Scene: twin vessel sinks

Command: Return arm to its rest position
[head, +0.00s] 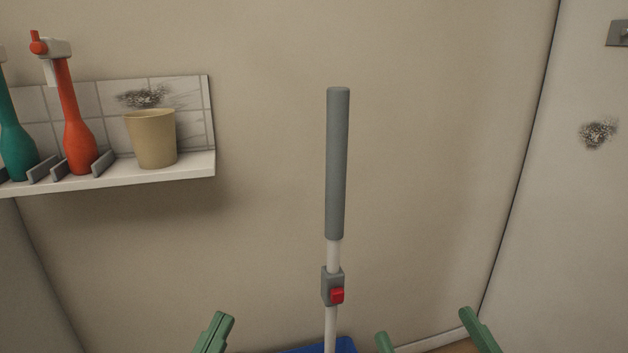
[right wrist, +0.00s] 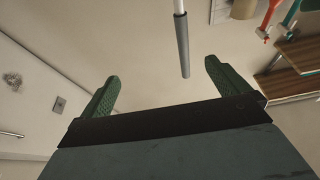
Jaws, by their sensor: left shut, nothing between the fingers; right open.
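My left gripper (head: 216,333) shows at the bottom of the head view, left of the pole, with its green fingers together and nothing held. My right gripper (head: 430,332) is at the bottom right of the head view, its green fingers wide apart and empty. In the right wrist view my right gripper (right wrist: 163,78) is also open. An upright pole with a grey grip (head: 337,165) stands between the two grippers in the head view. The grip also shows beyond the right fingers in the right wrist view (right wrist: 183,50), apart from them.
A white wall shelf (head: 190,166) at left holds a red bottle (head: 78,120), a teal bottle (head: 15,140) and a beige cup (head: 153,142). The pole has a red button (head: 337,296); a blue piece (head: 342,346) shows at its foot. Dark smudges mark the tiles and right wall (head: 597,133).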

